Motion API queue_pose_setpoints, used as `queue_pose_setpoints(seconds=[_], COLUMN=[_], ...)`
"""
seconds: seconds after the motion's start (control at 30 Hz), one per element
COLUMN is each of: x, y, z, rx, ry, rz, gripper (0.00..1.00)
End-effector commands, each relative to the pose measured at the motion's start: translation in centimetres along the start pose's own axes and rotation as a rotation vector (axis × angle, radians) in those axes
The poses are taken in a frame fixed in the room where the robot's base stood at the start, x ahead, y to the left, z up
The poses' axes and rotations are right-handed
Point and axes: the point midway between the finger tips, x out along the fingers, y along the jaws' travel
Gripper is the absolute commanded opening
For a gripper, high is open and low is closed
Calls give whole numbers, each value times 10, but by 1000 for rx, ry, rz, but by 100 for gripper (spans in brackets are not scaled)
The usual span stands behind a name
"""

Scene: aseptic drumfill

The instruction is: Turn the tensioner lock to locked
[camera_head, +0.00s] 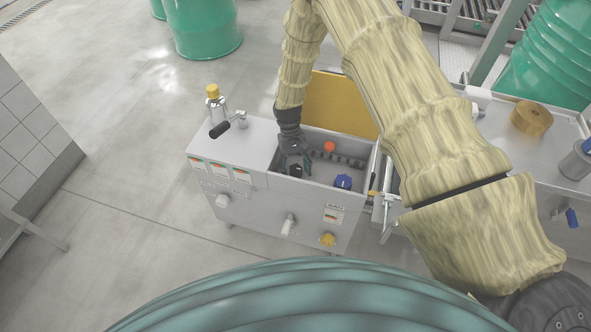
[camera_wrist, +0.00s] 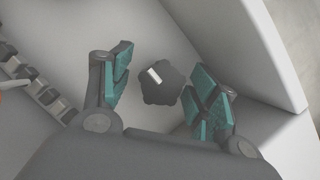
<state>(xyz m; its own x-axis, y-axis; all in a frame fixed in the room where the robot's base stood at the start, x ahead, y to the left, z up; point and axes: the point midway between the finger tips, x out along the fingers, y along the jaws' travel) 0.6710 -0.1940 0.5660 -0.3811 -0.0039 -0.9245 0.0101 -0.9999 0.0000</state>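A dark lobed knob (camera_wrist: 163,88) with a short white mark sits in the open compartment of the grey cabinet. The mark lies toward the knob's upper left in the wrist view. I cannot read a label that says whether this is the tensioner lock. The knob also shows in the head view (camera_head: 296,171), just below my gripper (camera_head: 295,161). Whether the fingertips reach down to the knob's height is hard to tell.
The compartment also holds an orange-red knob (camera_head: 329,147), a blue knob (camera_head: 343,181) and a row of rollers (camera_wrist: 40,92). Its wall (camera_wrist: 235,40) is close to my right finger in the wrist view. A yellow lid (camera_head: 340,103) stands raised behind. A black-handled lever (camera_head: 220,129) is on the left top.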

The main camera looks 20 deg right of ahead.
Motion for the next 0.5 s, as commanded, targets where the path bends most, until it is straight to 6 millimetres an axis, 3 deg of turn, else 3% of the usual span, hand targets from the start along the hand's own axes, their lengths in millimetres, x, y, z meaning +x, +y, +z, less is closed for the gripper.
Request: queue_pose_setpoints(seconds=[0.27,0.5], x=[-2,-31], y=[0,0], z=[0,0], rx=[0,0], ry=[-1,1], rz=[0,0], gripper=[60,60])
